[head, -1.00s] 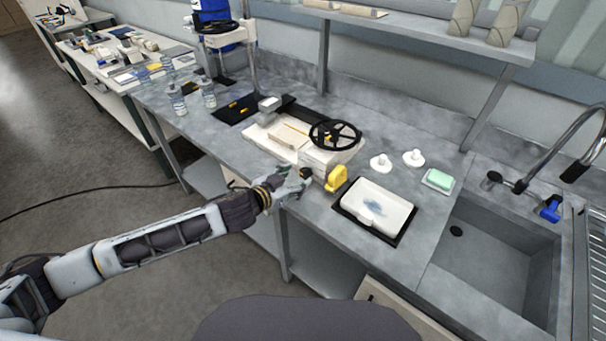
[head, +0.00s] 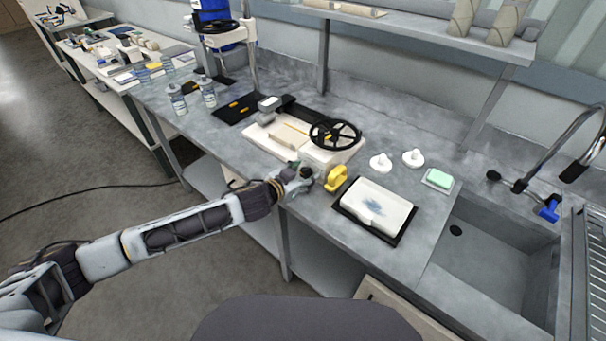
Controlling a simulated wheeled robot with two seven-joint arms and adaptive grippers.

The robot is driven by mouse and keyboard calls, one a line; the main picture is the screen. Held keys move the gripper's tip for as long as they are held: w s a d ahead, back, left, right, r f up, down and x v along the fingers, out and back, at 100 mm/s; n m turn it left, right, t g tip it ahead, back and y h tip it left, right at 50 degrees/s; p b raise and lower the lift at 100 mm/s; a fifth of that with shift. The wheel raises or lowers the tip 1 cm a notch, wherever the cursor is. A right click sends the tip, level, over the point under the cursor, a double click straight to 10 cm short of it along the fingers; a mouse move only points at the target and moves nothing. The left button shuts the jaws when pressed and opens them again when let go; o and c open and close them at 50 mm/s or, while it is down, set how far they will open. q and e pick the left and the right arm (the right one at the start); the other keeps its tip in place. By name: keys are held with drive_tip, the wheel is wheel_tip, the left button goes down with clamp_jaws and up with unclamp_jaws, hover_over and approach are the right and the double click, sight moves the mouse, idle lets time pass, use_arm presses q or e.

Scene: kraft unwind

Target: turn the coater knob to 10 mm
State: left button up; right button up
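The coater (head: 262,138) is a cream machine with a black spoked handwheel (head: 335,134), standing on the grey counter. A yellow part (head: 336,178) sits at its front right corner. My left gripper (head: 304,172) is at the coater's front face, just left of the yellow part. The gripper covers that part of the face, so the knob and any scale marks cannot be made out. The fingers are too small and overlapped to tell whether they are open or shut, or whether they touch anything. My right gripper is not in view.
Right of the coater lies a white tray (head: 399,207) on a black mat, with two white knobbed pieces (head: 381,161) behind it. A green soap bar (head: 440,179) and a sink (head: 500,250) are further right. Bottles (head: 177,99) stand at the left.

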use_arm(q)
drive_tip(key=c, duration=1)
drive_tip(key=shift+d+m, duration=0.1)
drive_tip(key=shift+m, duration=0.2)
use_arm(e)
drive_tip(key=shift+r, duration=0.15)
use_arm(q)
drive_tip(key=shift+s+m+t+y, duration=0.1)
drive_tip(key=shift+m+t+y, duration=0.3)
drive_tip(key=shift+m+y, duration=0.2)
drive_tip(key=shift+d+f+m+t+y, duration=0.15)
drive_tip(key=shift+m+t+y, duration=0.35)
drive_tip(key=shift+m, duration=0.6)
drive_tip(key=shift+m+t, duration=0.3)
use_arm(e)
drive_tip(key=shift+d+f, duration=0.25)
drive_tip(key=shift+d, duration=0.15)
